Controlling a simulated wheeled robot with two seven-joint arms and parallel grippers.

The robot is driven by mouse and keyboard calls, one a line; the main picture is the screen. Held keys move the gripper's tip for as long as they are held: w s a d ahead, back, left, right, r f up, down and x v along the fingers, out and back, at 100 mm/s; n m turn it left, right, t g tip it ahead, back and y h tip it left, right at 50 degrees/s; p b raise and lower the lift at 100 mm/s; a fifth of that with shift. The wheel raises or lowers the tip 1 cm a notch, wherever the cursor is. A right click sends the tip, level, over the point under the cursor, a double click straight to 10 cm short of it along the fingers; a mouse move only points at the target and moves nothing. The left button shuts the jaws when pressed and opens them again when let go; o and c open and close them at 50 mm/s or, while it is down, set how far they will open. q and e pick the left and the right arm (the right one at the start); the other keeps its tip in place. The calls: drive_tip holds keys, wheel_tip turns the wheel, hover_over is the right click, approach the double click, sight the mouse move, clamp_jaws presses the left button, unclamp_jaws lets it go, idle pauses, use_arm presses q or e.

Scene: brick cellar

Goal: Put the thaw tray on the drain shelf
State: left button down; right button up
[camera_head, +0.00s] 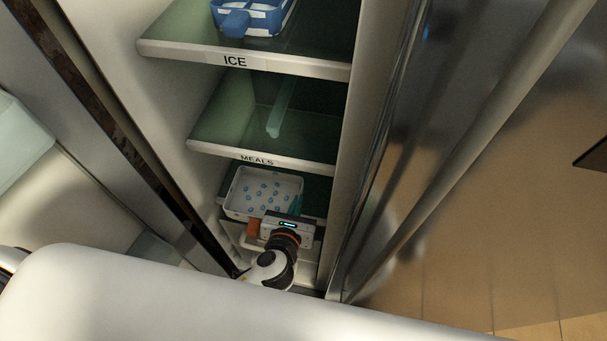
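A white tray (240,192) with small blue drop marks is in the camera_head view, low in the tall cabinet. It is at the level of the shelf under the one labelled MEALS; I take it for the thaw tray. My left gripper (275,217) is at the tray's front right edge, its body covering part of that edge. Its fingertips are too hidden to tell whether they are open or shut on the rim. The label of the shelf by the tray (314,197) is hidden, so I cannot tell whether it is the drain shelf. My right gripper is not in view.
A blue and white container (252,17) stands on the ICE shelf (180,42). The MEALS shelf (225,125) holds a thin green strip (281,106). Cabinet walls stand close on both sides of the tray. A shiny door panel (385,150) is at right.

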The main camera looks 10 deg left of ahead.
use_arm(q)
drive_tip(key=x, duration=0.4)
drive_tip(key=r+x, duration=0.1)
drive_tip(key=x, duration=0.3)
drive_tip(key=w+r+b+x, duration=0.1)
drive_tip(key=x, duration=0.3)
drive_tip(key=shift+s+r, duration=0.1)
drive_tip(key=shift+r, duration=0.05)
drive_tip(key=shift+f+b, duration=0.3)
drive_tip(key=shift+f, duration=0.5)
wheel_tip(320, 180, down, 3)
drive_tip(key=shift+s+r+b, duration=0.1)
drive_tip(key=shift+r+b, duration=0.05)
drive_tip(key=shift+b, duration=0.6)
drive_tip(key=shift+w+f, duration=0.25)
drive_tip(key=shift+f, duration=0.05)
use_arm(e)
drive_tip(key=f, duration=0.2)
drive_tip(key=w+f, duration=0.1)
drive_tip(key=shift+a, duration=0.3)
use_arm(q)
drive_tip(key=shift+f, duration=0.1)
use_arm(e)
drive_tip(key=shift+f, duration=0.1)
use_arm(q)
drive_tip(key=c, duration=1.7)
unclamp_jaws()
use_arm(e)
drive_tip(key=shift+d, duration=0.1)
